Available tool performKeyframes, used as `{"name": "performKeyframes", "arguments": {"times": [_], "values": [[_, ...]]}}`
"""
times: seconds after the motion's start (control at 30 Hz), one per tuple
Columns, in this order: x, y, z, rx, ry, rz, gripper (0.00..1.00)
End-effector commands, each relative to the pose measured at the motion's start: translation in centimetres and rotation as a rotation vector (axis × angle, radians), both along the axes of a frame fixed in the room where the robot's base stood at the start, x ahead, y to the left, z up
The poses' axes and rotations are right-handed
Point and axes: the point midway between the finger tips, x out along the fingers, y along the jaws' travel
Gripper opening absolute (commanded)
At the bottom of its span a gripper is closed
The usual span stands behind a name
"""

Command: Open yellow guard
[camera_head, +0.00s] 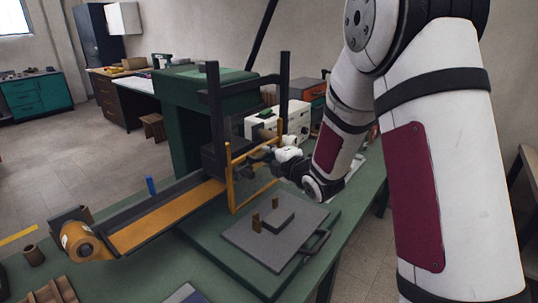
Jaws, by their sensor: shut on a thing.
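The yellow guard (230,176) is a thin upright frame with a see-through middle. It stands at the end of the yellow conveyor, beside the dark posts of the green machine. My gripper (262,155) reaches in from the right at the guard's upper part. It is shut on the guard, though the fingertips are small and dark and the exact grip point is hard to see. My white arm (435,150) covers much of the right side of the view.
A conveyor (165,216) with an orange motor (80,243) runs to the lower left. A grey plate (262,240) with small blocks and a handle lies in front of the guard. A white machine (297,118) stands behind. Open floor lies at the left.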

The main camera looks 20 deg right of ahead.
Motion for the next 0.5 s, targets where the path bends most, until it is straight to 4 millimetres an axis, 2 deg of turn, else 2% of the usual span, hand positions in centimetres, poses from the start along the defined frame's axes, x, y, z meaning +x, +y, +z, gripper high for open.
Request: {"name": "performKeyframes", "arguments": {"times": [0.17, 0.5], "values": [[0.0, -0.1, 2.8, -0.001, -0.011, -0.001, 0.0], [-0.1, -0.1, 11.4, -0.002, -0.015, -0.001, 0.0]]}}
